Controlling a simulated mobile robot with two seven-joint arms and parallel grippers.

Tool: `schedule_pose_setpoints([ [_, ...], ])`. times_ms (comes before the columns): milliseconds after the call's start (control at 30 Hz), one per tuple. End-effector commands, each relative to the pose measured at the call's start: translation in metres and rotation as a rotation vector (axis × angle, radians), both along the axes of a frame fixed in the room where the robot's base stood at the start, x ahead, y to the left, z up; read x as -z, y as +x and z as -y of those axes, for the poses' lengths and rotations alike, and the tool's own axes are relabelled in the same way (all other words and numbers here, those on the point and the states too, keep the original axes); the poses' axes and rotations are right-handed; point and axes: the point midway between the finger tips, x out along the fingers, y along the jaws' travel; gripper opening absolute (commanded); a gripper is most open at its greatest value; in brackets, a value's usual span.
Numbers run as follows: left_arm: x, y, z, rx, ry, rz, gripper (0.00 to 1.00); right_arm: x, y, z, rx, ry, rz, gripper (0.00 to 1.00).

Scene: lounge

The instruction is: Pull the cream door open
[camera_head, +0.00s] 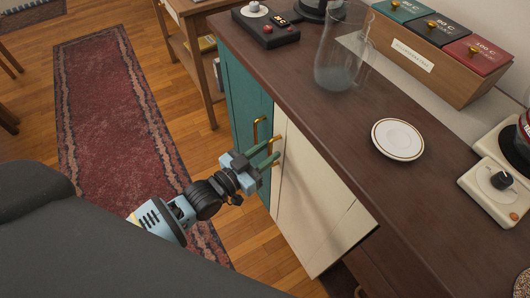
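The cream door (318,190) is on the front of the dark brown sideboard and looks shut. Its brass handle (274,143) is near its left edge, partly hidden by my gripper. My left gripper (271,154) is at this handle, its two greenish fingers apart, with the bar at or between their tips. I cannot tell whether they touch it. My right gripper is not in view.
A teal door (246,90) with its own brass handle (256,130) is just left of the cream one. Wooden floor and a red rug (115,110) lie left.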

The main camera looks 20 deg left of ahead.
Motion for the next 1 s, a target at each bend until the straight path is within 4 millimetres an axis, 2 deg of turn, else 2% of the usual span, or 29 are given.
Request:
schedule_pose_setpoints([
  [200,0.0001,0.0001,0.0002,0.0,0.0,0.0,0.31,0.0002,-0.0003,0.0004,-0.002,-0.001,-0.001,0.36],
  [467,0.0001,0.0,0.0001,0.0,0.0,0.0,0.0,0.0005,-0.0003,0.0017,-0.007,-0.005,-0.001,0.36],
  [800,-0.0001,-0.0007,-0.0001,-0.002,-0.001,0.0,0.0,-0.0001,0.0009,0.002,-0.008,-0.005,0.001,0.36],
  [1000,-0.0018,-0.0078,-0.0023,-0.028,-0.006,0.0,0.0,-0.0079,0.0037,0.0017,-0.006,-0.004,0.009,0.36],
])
